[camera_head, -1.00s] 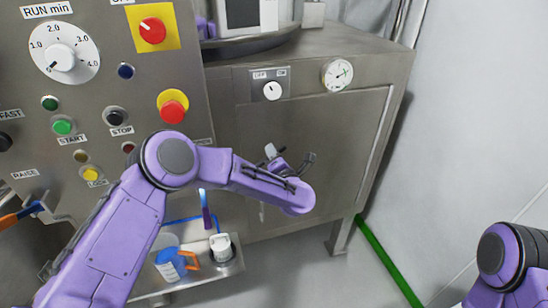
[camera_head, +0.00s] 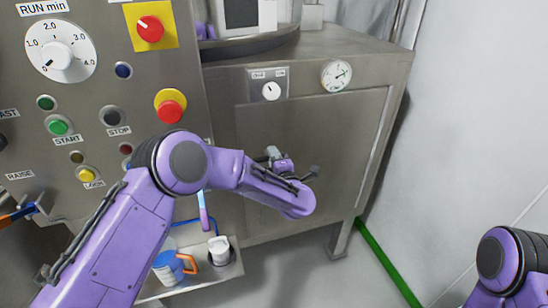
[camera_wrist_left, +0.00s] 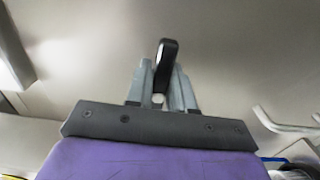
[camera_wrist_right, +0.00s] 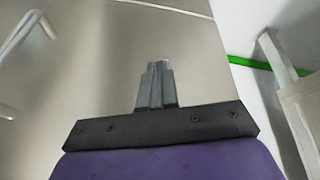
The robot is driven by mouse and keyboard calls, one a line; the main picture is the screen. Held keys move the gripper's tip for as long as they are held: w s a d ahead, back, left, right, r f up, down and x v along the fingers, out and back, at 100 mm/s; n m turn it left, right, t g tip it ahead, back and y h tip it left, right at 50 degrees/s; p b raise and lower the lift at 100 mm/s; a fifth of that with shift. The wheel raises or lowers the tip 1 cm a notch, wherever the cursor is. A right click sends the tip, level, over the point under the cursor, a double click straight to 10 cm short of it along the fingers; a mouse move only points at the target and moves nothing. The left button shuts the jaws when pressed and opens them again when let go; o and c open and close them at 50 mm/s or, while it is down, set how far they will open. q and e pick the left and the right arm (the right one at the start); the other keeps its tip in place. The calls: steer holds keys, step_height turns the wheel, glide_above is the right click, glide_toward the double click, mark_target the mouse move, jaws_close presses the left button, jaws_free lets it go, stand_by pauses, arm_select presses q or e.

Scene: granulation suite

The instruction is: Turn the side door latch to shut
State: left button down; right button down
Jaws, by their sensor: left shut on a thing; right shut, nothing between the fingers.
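The side door (camera_head: 300,125) is a plain grey metal panel and sits flat in the cabinet front. In the left wrist view, a black latch lever (camera_wrist_left: 168,52) stands nearly upright against a grey panel. My left gripper (camera_wrist_left: 161,80) is shut on its lower part. In the head view my left forearm and wrist cover the latch. My right gripper (camera_wrist_right: 158,72) is shut and empty in front of a grey panel; in the head view only a link of my right arm shows.
A pale bar handle (camera_wrist_left: 275,125) stands right of my left gripper. A control panel with a red button (camera_head: 171,106) is at left. Grey floor at right is open.

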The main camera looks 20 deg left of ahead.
arm_select(q)
steer(key=shift+d, duration=0.1)
steer(key=c, duration=1)
jaws_free()
steer(key=shift+s+d+f, duration=0.1)
steer(key=shift+s+d, duration=0.1)
steer(key=b+v, duration=0.2)
steer(key=v, duration=0.8)
